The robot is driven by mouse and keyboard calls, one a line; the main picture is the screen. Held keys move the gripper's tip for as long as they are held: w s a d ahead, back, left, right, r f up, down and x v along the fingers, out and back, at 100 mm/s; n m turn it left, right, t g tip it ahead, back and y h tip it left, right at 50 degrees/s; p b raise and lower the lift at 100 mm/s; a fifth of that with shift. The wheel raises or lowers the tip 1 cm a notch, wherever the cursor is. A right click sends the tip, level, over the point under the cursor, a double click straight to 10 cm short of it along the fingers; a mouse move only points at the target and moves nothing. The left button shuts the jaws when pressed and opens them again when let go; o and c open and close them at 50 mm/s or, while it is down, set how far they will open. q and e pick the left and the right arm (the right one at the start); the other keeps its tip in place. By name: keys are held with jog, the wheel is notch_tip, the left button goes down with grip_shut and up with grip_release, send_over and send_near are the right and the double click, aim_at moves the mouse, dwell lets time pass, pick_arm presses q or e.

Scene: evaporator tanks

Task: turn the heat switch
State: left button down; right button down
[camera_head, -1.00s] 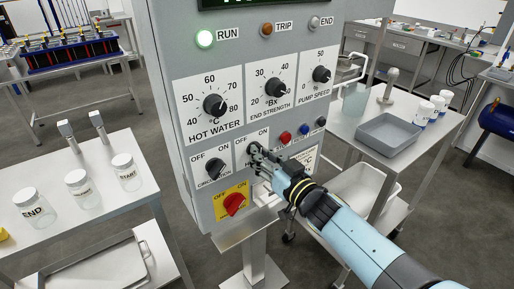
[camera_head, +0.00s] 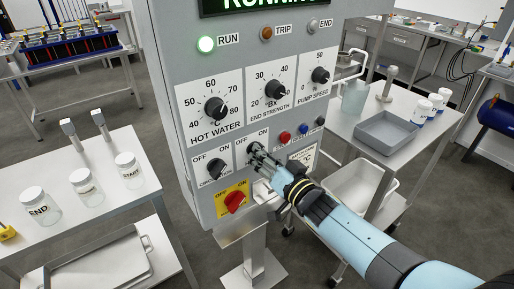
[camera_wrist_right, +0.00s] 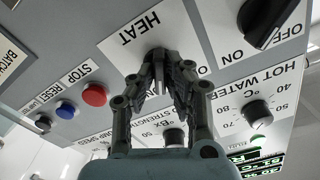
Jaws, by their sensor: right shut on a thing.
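The heat switch is a dark knob on a white plate (camera_wrist_right: 125,35) marked HEAT, shown upside down in the right wrist view. In the head view its plate (camera_head: 240,151), with OFF and ON marks, is on the grey control panel (camera_head: 180,90). My right gripper (camera_head: 256,151) reaches it from the lower right. In the right wrist view the right gripper's fingertips (camera_wrist_right: 158,60) are shut around the knob. The fingers cover most of it, so its pointer direction cannot be told. My left gripper is not in view.
The circulation switch (camera_head: 216,169) is left of the heat switch, with a red knob (camera_head: 235,201) below. Red (camera_head: 285,137) and blue (camera_head: 304,129) buttons are close on the right. A left table holds labelled jars (camera_head: 83,187); a right table holds a grey tray (camera_head: 386,134).

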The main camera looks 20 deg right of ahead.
jog(key=shift+m, duration=1)
jog(key=shift+m, duration=0.6)
jog(key=c, duration=1.3)
grip_release()
jog(key=shift+o, duration=0.2)
